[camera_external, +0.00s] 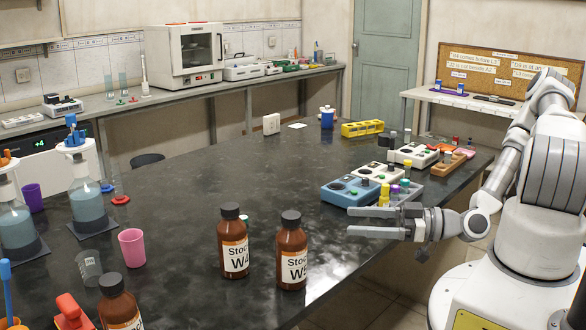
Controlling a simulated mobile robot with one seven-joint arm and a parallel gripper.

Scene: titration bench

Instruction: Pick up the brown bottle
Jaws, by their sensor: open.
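Two brown bottles with black caps and white "Stock W" labels stand upright near the middle front of the dark bench: a left brown bottle (234,243) and a right brown bottle (291,252). A third brown bottle (119,306) stands at the lower left, cut off by the picture's bottom edge. My gripper (362,222) is open and empty. Its fingers point left over the bench's right edge, to the right of and apart from the two middle bottles, in front of the blue rack.
A blue rack (347,194) with vials and a white rack (413,156) stand behind my gripper. A pink cup (132,248), a purple cup (32,198) and blue-filled flasks (86,203) stand at left. The bench's middle (230,170) is clear. A yellow rack (362,128) stands farther back.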

